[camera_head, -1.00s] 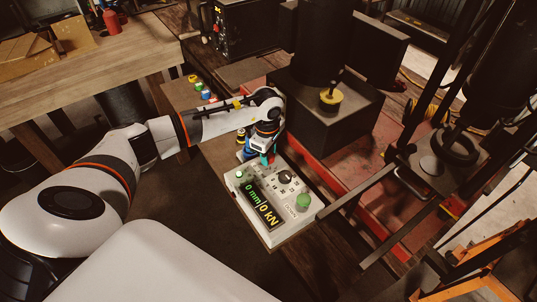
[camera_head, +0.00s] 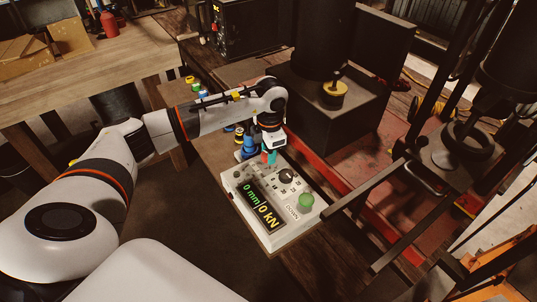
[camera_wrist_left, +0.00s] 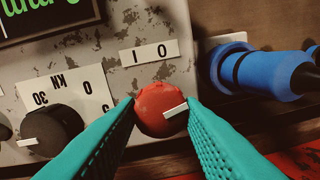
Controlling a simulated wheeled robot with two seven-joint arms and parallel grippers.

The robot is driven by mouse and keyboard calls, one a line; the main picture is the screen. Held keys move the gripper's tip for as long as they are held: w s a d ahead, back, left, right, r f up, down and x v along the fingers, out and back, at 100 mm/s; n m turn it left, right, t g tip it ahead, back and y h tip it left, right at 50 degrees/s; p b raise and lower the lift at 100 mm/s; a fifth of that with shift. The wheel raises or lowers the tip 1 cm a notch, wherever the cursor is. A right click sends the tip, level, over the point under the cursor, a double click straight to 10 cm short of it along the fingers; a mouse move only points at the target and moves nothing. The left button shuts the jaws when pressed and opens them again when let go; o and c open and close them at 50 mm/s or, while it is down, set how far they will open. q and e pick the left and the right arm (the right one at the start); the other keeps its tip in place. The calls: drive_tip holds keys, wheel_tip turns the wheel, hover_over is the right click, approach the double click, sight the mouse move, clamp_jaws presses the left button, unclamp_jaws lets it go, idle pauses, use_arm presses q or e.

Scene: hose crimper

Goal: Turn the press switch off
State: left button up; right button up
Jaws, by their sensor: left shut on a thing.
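The press switch is a red round knob (camera_wrist_left: 160,108) with a white pointer mark, in the left wrist view. The mark points right and slightly up, below a white label with a 1 and a 0. The teal fingertips of my left gripper (camera_wrist_left: 163,112) are shut on the knob, one on each side. In the head view the left gripper (camera_head: 269,157) reaches down at the far edge of the pale control panel (camera_head: 287,226) and hides the knob. The panel's display (camera_head: 262,205) reads 0 mm and 0 kN.
A black dial (camera_head: 286,176) and a green button (camera_head: 306,200) sit on the panel. A blue connector (camera_wrist_left: 262,72) lies close beside the knob. The dark press block (camera_head: 325,115) stands behind. A wooden table (camera_head: 90,75) is at the far left.

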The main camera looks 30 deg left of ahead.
use_arm(q)
drive_tip(key=n+b, duration=0.1)
drive_tip(key=n, duration=0.2)
drive_tip(key=shift+w+n, duration=0.1)
drive_tip(key=shift+n, duration=0.2)
drive_tip(key=shift+r+n+b, duration=0.1)
drive_tip(key=shift+n+b, duration=0.35)
drive_tip(key=shift+n, duration=0.65)
drive_tip(key=o, duration=1)
wheel_tip(320, 180, up, 12)
drive_tip(key=b, duration=0.3)
drive_tip(key=shift+d, duration=0.25)
